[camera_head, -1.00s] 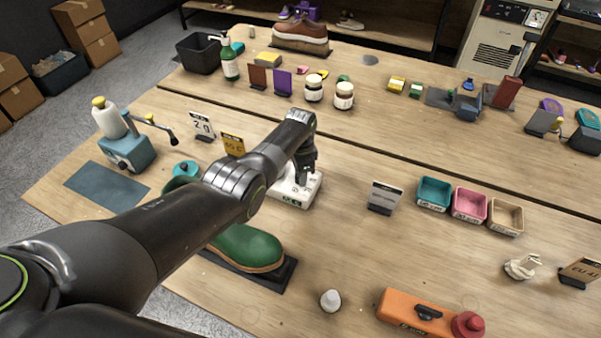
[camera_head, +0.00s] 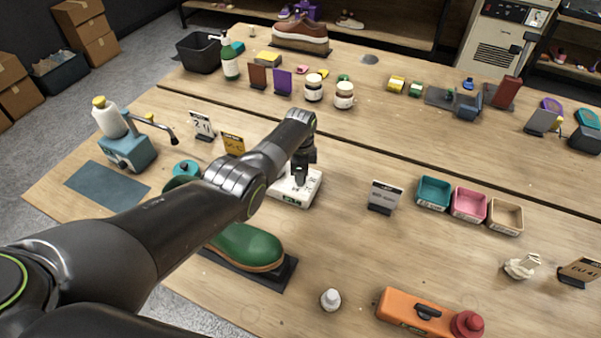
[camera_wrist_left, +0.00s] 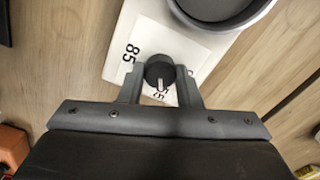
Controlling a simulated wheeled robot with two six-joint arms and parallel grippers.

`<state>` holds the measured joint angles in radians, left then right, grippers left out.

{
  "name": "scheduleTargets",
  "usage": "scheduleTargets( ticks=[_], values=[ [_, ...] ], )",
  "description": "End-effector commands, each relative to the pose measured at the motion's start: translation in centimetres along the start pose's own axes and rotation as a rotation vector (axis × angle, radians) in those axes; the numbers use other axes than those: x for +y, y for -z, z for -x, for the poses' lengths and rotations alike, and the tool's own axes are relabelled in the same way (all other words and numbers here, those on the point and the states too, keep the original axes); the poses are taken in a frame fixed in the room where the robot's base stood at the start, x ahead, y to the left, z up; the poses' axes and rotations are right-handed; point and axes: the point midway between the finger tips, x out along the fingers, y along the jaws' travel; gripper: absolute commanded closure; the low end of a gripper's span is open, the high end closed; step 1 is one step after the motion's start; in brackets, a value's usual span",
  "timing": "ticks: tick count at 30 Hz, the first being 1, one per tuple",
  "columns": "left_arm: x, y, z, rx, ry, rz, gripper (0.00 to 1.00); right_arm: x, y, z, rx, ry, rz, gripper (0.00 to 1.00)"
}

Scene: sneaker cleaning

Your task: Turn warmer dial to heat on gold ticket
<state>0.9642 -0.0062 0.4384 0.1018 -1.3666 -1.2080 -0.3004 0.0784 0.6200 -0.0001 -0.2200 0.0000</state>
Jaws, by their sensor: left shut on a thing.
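The white warmer (camera_head: 310,187) stands mid-table, partly hidden by my left arm. Its black dial (camera_wrist_left: 158,70) shows in the left wrist view, with a pale pointer line toward the bottom of the picture. A white scale plate (camera_wrist_left: 150,40) carries "85" on the left and a smaller, partly hidden number below the dial. My left gripper (camera_wrist_left: 159,80) is shut on the dial, one finger on each side. In the head view the left gripper (camera_head: 300,172) points down at the warmer. The gold ticket (camera_head: 233,145) stands left of the warmer; its print is too blurred to read.
A green shoe (camera_head: 246,245) on a dark stand lies in front of the warmer. A grey card stand (camera_head: 385,195) and small coloured trays (camera_head: 433,192) are to the right. A small white bottle (camera_head: 330,299) and an orange case (camera_head: 412,310) sit near the front.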

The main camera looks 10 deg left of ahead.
Motion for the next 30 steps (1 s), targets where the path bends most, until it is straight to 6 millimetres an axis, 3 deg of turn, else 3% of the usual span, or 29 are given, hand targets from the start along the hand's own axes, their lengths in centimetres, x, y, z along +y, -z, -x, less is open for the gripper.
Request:
scheduleTargets(
  ticks=[4,5,9,20,30],
  values=[
    [0.0,0.0,0.0,-0.001,-0.001,0.001,0.92,0.0,0.0,0.0,0.0,0.0,0.0,0.64],
    [0.0,0.0,0.0,-0.001,-0.001,0.001,0.66,0.0,0.0,0.0,0.0,0.0,0.0,0.64],
    [0.0,0.0,0.0,-0.001,-0.001,0.001,0.48,0.0,0.0,0.0,0.0,0.0,0.0,0.64],
    [0.0,0.0,0.3,0.0,0.0,0.002,0.48,0.0,0.0,0.2,0.0,0.0,0.0,0.64],
    [-0.1,0.0,4.7,0.001,0.003,0.001,0.48,0.1,0.2,1.5,0.0,0.0,0.0,0.64]
  ],
)
